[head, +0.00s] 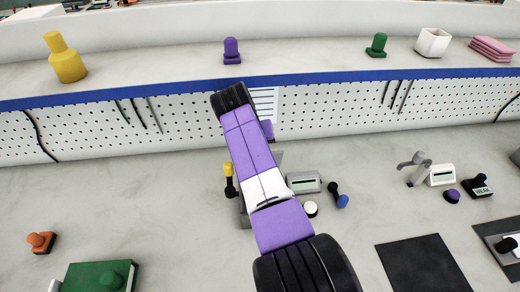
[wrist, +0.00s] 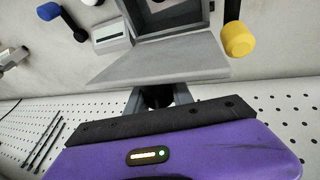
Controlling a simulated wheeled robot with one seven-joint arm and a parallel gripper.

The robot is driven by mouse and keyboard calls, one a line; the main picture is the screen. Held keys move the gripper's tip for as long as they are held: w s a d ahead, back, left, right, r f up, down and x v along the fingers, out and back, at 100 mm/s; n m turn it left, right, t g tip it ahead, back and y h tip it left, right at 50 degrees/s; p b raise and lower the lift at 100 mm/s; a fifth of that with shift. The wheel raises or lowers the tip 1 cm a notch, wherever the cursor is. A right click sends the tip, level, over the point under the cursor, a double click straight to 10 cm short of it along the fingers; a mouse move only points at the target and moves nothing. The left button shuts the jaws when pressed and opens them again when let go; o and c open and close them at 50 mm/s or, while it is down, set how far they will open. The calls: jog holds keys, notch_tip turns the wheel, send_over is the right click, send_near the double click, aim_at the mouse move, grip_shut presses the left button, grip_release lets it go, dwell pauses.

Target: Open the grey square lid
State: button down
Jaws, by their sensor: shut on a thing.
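The grey square lid (wrist: 165,62) fills the middle of the wrist view as a flat plate, standing away from the grey box (wrist: 178,22) it belongs to. The box's frame and dark inside show beyond the lid, so the lid is at least partly open. My gripper (wrist: 158,97) is at the lid's near edge, shut on it; the lid hides the fingertips. In the head view my purple arm covers most of the box, and only a grey strip of it (head: 244,218) shows left of the arm. The gripper itself is hidden there.
A yellow-topped lever (head: 229,175) stands close left of the box. A small display unit (head: 304,182), a white round knob (head: 311,208) and a blue-tipped lever (head: 340,199) are close right. A perforated panel (head: 330,110) rises behind.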

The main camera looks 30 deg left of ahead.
jog(key=shift+f, duration=0.1)
jog(key=c, duration=1.1)
grip_release()
jog(key=shift+v, duration=3.9)
